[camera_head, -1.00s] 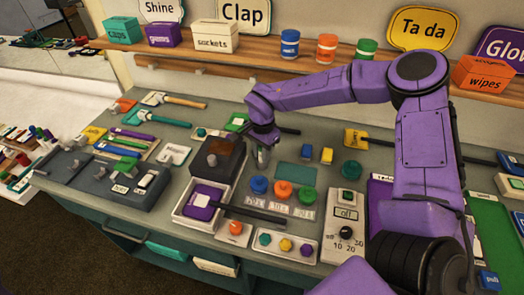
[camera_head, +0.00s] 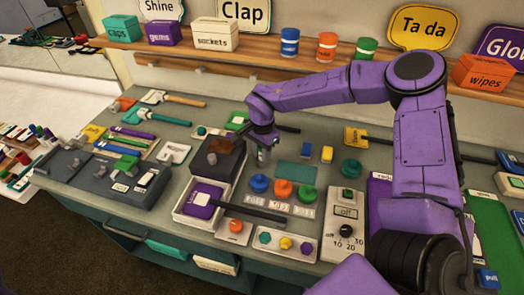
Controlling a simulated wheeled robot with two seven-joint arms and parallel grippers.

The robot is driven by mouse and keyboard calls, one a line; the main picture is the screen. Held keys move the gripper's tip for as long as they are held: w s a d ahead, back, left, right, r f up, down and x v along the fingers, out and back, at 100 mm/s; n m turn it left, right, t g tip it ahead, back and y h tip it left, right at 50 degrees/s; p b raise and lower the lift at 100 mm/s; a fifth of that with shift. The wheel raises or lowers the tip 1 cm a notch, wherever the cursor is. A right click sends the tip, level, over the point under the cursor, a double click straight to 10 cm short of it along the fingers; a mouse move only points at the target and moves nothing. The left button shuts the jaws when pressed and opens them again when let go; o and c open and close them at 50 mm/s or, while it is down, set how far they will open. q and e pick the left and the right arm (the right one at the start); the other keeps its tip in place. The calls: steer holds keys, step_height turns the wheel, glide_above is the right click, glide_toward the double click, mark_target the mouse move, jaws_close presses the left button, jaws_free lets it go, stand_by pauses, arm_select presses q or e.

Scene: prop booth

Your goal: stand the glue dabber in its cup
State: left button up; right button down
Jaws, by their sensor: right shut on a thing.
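My right gripper (camera_head: 264,146) points down above the bench, just right of a dark box with a brown top (camera_head: 212,160). It is shut on a small greyish piece (camera_head: 263,157), which may be the glue dabber; the fingers hide much of it, and its lower end seems to hang close to the bench top. I cannot pick out the dabber's cup with certainty. My left gripper is not in view.
Blue, orange and green knobs (camera_head: 283,188) stand to the right. A control box (camera_head: 345,232) is near the front edge. Hammers (camera_head: 182,100) lie at the back left.

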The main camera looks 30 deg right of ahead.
stand_by(0.8)
steer(key=shift+f, duration=0.1)
steer(key=c, duration=0.7)
jaws_free()
steer(key=shift+o, duration=0.2)
steer(key=shift+p, duration=0.3)
step_height(320, 180, up, 8)
steer(key=p, duration=0.7)
steer(key=shift+p, duration=0.3)
